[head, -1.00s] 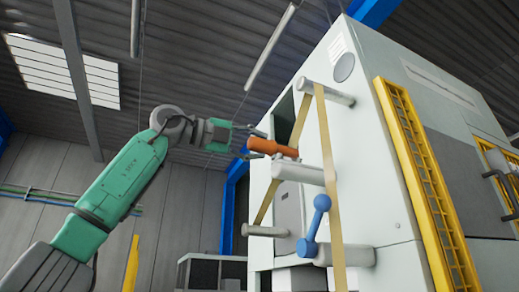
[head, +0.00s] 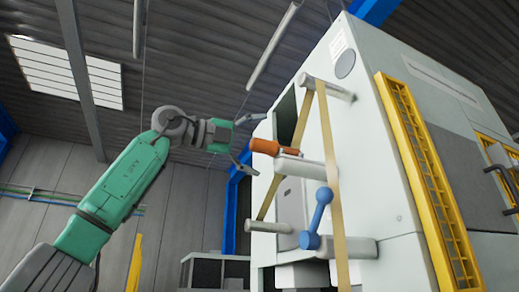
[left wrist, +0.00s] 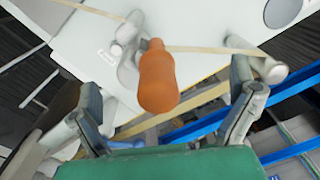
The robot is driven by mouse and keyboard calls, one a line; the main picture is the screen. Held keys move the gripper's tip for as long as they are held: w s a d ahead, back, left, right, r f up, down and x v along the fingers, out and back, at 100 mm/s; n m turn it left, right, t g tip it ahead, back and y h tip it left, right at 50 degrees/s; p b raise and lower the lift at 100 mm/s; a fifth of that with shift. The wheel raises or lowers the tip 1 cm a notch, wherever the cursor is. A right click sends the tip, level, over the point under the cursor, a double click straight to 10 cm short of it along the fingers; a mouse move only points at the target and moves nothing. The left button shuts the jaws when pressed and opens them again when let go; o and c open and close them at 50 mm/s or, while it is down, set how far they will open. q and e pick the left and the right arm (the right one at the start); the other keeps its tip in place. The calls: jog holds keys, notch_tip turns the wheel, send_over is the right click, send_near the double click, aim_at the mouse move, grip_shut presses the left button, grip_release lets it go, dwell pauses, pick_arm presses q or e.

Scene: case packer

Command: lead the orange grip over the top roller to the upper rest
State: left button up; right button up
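The orange grip (head: 277,148) is a short, rounded handle at the front of the machine, just above a pale roller (head: 305,168). My left gripper (head: 260,145) is spread wide with its fingers above and below the grip's near end. In the left wrist view the grip (left wrist: 157,80) stands between the two parted fingers (left wrist: 168,95), with gaps on both sides. The top roller (head: 328,88) sticks out higher up, with a tan band (head: 327,135) over it. I cannot tell which part is the upper rest. My right gripper is not in view.
A blue lever with a ball end (head: 317,218) stands below the grip. Lower rollers (head: 268,228) stick out beside it. A yellow guard (head: 415,170) runs up the pale machine body (head: 372,110). Left of the machine, the air around my arm is clear.

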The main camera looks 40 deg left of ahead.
pick_arm(q)
jog(key=shift+s, duration=0.1)
dwell(0.6)
jog(key=b+v, duration=0.1)
jog(key=v, duration=0.9)
jog(key=shift+r, duration=0.15)
dwell(0.6)
dwell(0.5)
